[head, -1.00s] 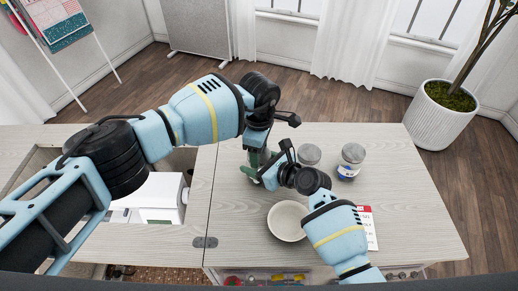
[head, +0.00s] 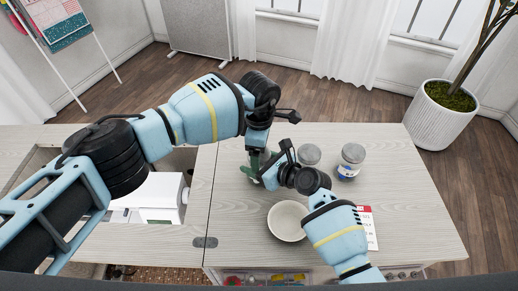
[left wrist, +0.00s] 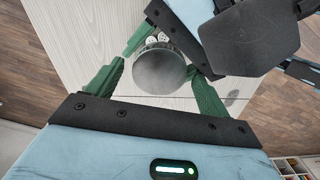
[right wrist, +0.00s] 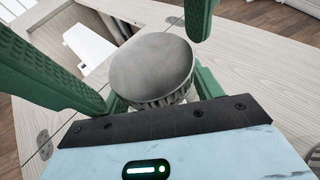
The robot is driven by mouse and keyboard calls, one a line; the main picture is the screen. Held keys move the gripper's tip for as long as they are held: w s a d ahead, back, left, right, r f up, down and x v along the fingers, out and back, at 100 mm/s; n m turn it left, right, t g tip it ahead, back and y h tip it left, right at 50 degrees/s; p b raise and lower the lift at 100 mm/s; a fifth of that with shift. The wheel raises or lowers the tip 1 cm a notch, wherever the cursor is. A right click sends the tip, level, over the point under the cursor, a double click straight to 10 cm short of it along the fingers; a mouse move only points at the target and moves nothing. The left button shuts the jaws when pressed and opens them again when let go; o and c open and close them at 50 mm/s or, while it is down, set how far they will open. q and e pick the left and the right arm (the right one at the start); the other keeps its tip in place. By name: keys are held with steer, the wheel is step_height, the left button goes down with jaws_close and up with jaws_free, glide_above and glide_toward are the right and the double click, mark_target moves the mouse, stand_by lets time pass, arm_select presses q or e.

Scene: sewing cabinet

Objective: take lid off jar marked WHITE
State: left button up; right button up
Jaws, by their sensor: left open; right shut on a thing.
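A jar with a round grey lid (right wrist: 152,68) stands on the right part of the table; the lid's ribbed side shows in the right wrist view. The lid also shows from above in the left wrist view (left wrist: 160,71). My right gripper (right wrist: 160,97) is shut on the jar below the lid. My left gripper (left wrist: 158,82) is open, its green fingers on either side of the lid, with gaps visible. In the head view the jar is mostly hidden by my arms. Its label is not readable.
Two more grey-lidded jars, a middle one (head: 309,154) and a right one (head: 351,158) with some blue on it, stand close by. A white bowl (head: 287,222) and a red-and-white card (head: 369,228) lie nearer. A white machine (head: 160,190) sits in the left recess.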

arm_select(q)
steer(key=shift+r, duration=2.2)
arm_select(e)
steer(key=o, duration=2)
steer(key=shift+c, duration=0.2)
steer(key=p+v, duration=0.1)
steer(key=v, duration=0.5)
steer(key=shift+s+d+r, duration=0.1)
steer(key=shift+d+r, duration=0.05)
steer(key=shift+r, duration=0.05)
arm_select(q)
steer(key=shift+t, duration=0.3)
steer(key=shift+w+r+p, duration=0.15)
steer(key=shift+r, duration=1.1)
steer(key=shift+w+r+p, duration=0.15)
steer(key=shift+r, duration=1.05)
arm_select(e)
steer(key=shift+s+d+r, duration=0.15)
steer(key=shift+s+d, duration=0.35)
